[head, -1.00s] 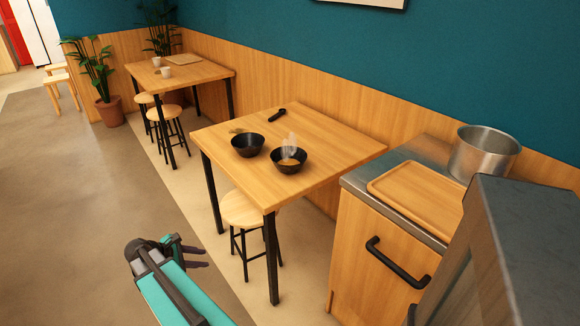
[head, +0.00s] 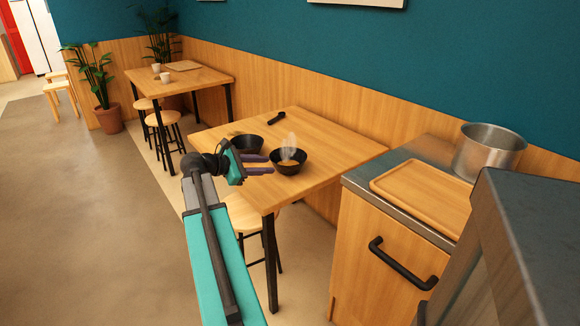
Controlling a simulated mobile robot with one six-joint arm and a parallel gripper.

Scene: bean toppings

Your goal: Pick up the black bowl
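Two black bowls stand on the near wooden table (head: 325,140). The left black bowl (head: 248,142) is partly hidden by my gripper, and I cannot see what is in it. The right black bowl (head: 288,168) holds something brownish, with pale steam rising from it. My gripper (head: 270,164) is in front of the left bowl in the picture, with its dark purple fingers pointing right toward the right bowl. The fingers are slightly apart with nothing visible between them. I cannot tell whether a fingertip touches the right bowl.
A small black item (head: 276,118) lies at the back of the table. A counter (head: 375,232) with a wooden tray (head: 425,190) and a metal pot (head: 490,150) stands to the right. A stool (head: 250,215) is under the table. Another table (head: 200,77) stands farther back.

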